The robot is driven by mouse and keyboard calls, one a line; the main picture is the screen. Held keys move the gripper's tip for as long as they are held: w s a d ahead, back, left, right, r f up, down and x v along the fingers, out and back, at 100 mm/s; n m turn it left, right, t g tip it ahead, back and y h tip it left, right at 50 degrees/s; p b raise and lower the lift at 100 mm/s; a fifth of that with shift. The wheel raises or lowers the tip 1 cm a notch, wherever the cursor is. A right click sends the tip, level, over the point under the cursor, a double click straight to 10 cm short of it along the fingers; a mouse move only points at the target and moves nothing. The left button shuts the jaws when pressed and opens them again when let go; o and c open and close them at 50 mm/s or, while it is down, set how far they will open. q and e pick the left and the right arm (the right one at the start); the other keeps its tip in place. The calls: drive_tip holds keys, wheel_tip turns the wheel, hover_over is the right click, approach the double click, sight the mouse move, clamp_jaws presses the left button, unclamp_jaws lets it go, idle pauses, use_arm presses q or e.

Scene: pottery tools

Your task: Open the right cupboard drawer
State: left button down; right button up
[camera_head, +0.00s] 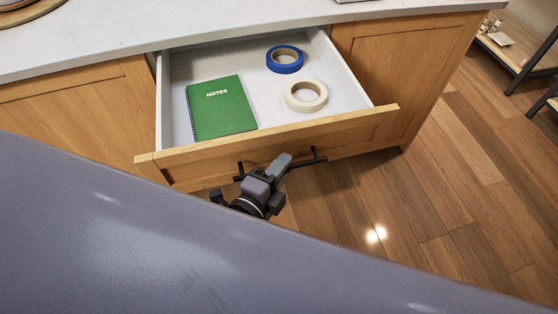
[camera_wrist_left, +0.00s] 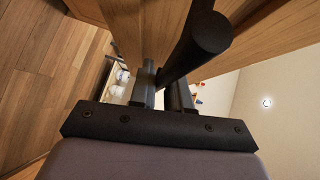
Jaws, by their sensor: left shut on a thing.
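The wooden drawer (camera_head: 290,139) is pulled out from the cupboard, with its white inside exposed. It holds a green notebook (camera_head: 220,108) marked NOTES, a blue tape roll (camera_head: 285,59) and a cream tape roll (camera_head: 305,95). A black bar handle (camera_head: 308,161) is on the drawer front. My left gripper (camera_head: 277,167) is at the handle, in front of the drawer. In the left wrist view, its fingers (camera_wrist_left: 162,92) are shut on the black handle bar (camera_wrist_left: 200,42). My right gripper does not show in either view.
A pale countertop (camera_head: 110,32) lies above the drawer. Closed wooden cupboard fronts stand left (camera_head: 75,110) and right (camera_head: 405,75) of it. Wood floor (camera_head: 450,190) is clear at the right. A shelf rack (camera_head: 515,50) stands at the far right.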

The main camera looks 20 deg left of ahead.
use_arm(q)
drive_tip(key=s+d, duration=0.1)
drive_tip(key=s, duration=0.1)
drive_tip(key=shift+s+d, duration=0.3)
drive_tip(key=shift+d, duration=0.05)
drive_tip(key=c, duration=1.2)
unclamp_jaws()
